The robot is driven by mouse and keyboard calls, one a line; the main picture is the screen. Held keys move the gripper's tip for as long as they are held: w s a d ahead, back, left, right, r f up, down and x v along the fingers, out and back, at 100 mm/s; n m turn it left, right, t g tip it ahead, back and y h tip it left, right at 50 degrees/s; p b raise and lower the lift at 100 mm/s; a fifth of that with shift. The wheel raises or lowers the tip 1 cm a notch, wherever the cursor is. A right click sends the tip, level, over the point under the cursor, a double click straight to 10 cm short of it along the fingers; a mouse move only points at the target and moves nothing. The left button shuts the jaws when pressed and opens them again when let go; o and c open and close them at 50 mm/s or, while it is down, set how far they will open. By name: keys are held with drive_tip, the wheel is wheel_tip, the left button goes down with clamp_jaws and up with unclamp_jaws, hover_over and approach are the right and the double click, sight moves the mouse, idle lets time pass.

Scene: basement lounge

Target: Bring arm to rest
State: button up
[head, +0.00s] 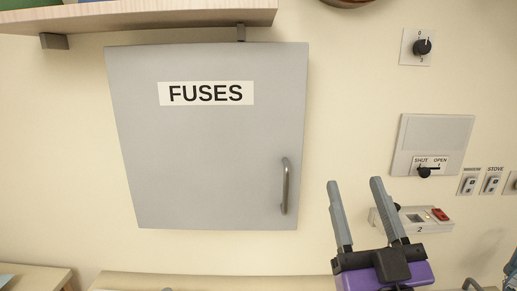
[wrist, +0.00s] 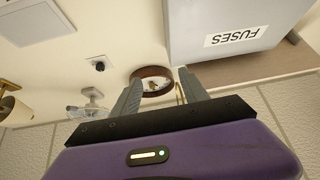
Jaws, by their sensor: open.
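My gripper (head: 362,212) is purple and black with two grey fingers. In the head view it is at the lower right, fingers pointing up, right of the fuse cabinet's handle. The fingers are spread apart with nothing between them. In the wrist view my gripper (wrist: 158,92) also shows open, its fingers overlapping the round brown thing behind. The rest of my arm is mostly out of view.
A grey fuse cabinet (head: 210,150) with a handle (head: 285,187) hangs shut on the wall. A shelf (head: 140,18) is above it. At right are a dial (head: 422,47), a shut/open panel (head: 433,140) and a small box with a red switch (head: 414,219).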

drive_tip(key=s+d+f+g, duration=0.1)
drive_tip(key=s+f+g, duration=0.2)
drive_tip(key=s+f, duration=0.8)
drive_tip(key=s+d+f+m+g+h+b, duration=0.1)
drive_tip(key=s+d+f+g, duration=0.1)
drive_tip(key=s+f, duration=0.9)
drive_tip(key=s+d+f+m+g+h, duration=0.1)
drive_tip(key=s+f+g, duration=0.4)
drive_tip(key=s+f, duration=0.6)
drive_tip(key=shift+s+d+f+b, duration=0.25)
drive_tip(key=shift+s+d+b, duration=0.15)
drive_tip(key=shift+s+d, duration=0.4)
drive_tip(key=shift+s+a, duration=0.15)
